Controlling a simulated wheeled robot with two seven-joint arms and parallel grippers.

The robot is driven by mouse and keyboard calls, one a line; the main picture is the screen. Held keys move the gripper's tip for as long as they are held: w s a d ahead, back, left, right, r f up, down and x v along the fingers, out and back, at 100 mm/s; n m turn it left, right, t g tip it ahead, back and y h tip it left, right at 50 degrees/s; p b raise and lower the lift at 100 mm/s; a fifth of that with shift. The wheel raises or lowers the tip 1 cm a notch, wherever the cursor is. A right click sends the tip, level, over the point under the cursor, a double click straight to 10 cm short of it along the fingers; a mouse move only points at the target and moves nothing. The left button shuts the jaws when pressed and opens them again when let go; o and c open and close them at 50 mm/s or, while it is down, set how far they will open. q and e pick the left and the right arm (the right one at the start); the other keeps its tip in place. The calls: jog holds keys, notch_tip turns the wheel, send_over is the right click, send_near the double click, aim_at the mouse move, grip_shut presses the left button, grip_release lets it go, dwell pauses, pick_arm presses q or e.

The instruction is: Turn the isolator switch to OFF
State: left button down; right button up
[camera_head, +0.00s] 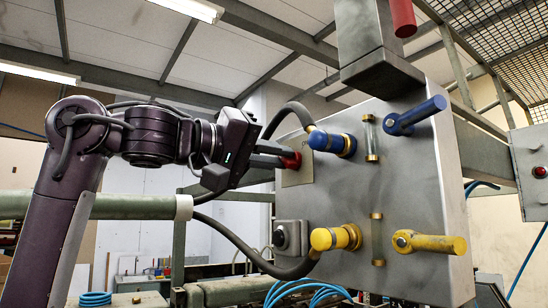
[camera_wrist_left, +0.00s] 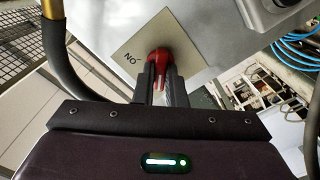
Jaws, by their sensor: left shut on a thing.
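The isolator switch has a red handle (camera_head: 292,160) on a pale plate (camera_head: 299,172) at the left side of the grey panel. My left gripper (camera_head: 283,160) reaches it from the left and is shut on the red handle. In the left wrist view the red handle (camera_wrist_left: 159,62) sits between the fingertips of my left gripper (camera_wrist_left: 158,80). The plate (camera_wrist_left: 140,52) there bears a marking that reads "NO" or "ON" upside down. The OFF marking is not visible. My right gripper is not in view.
The grey panel (camera_head: 345,215) also carries a blue connector (camera_head: 330,142), a yellow connector (camera_head: 335,238), a blue lever (camera_head: 416,116) and a yellow lever (camera_head: 430,243). Black hoses curve close to my left gripper. A box with a red button (camera_head: 539,171) stands at right.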

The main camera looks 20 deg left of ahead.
pick_arm(q)
jog(key=shift+r, duration=0.1)
jog(key=c, duration=1.5)
grip_release()
jog(key=shift+s+a+f+b, duration=0.2)
jog(key=shift+s+a+b, duration=0.15)
jog(key=shift+s+b, duration=0.05)
jog(key=b+v, duration=0.2)
jog(key=v, duration=0.4)
jog(key=shift+s+a+r, duration=0.1)
jog(key=shift+s+a, duration=0.1)
jog(key=shift+s, duration=0.05)
